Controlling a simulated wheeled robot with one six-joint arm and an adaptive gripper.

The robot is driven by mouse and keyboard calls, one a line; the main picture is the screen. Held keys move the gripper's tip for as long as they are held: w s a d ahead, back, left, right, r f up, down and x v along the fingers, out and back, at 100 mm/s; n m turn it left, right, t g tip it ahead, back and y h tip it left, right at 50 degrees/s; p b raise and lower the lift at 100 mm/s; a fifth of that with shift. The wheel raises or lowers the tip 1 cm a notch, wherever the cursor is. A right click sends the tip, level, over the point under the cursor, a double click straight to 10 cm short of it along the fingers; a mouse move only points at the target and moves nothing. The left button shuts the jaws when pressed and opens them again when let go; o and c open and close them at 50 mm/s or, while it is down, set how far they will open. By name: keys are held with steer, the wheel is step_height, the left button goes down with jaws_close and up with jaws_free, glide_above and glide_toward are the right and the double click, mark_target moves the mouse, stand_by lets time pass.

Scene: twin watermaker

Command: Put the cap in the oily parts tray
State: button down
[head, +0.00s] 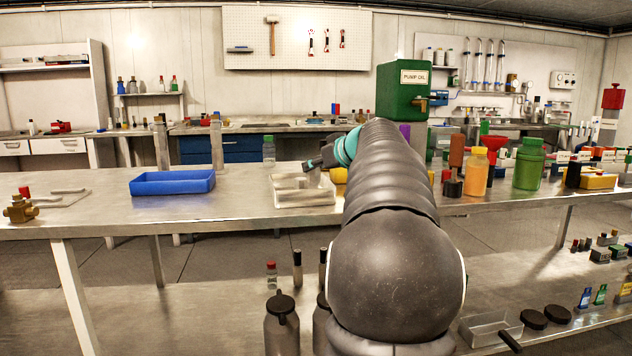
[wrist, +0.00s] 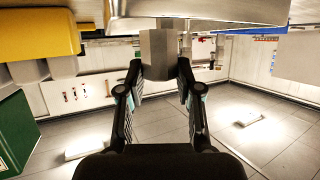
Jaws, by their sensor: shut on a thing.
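My gripper (wrist: 157,80) is shut on a grey faceted metal piece, which appears to be the cap (wrist: 156,56). In the wrist view, which is upside down, the piece sits between the fingertips, close to a pale metal surface at the top edge. In the head view my gripper (head: 315,163) is just above a whitish tray (head: 305,200) with dividers or parts inside; the held piece is hard to make out there. A blue tray (head: 172,182) lies on the bench to the left. I cannot read a label showing which tray is for oily parts.
A green pump oil tank (head: 402,92) stands behind my arm. A clear bottle (head: 268,152) is behind the whitish tray. An orange bottle (head: 476,172) and a green jug (head: 528,164) stand to the right. A brass valve (head: 18,208) is far left. The bench between the trays is clear.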

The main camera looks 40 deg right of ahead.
mark_target(318, 179)
steer(key=shift+f, duration=2)
steer(key=shift+f+b, duration=0.25)
steer(key=shift+b, duration=0.3)
steer(key=c, duration=1.1)
jaws_free()
steer(key=shift+r, duration=0.1)
steer(key=shift+o, duration=0.2)
steer(key=shift+s+r+p, duration=0.1)
steer(key=shift+r+p, duration=0.15)
steer(key=shift+p, duration=0.15)
steer(key=b+v, duration=0.1)
steer(key=v, duration=1)
steer(key=shift+s, duration=0.35)
steer(key=shift+a, duration=0.1)
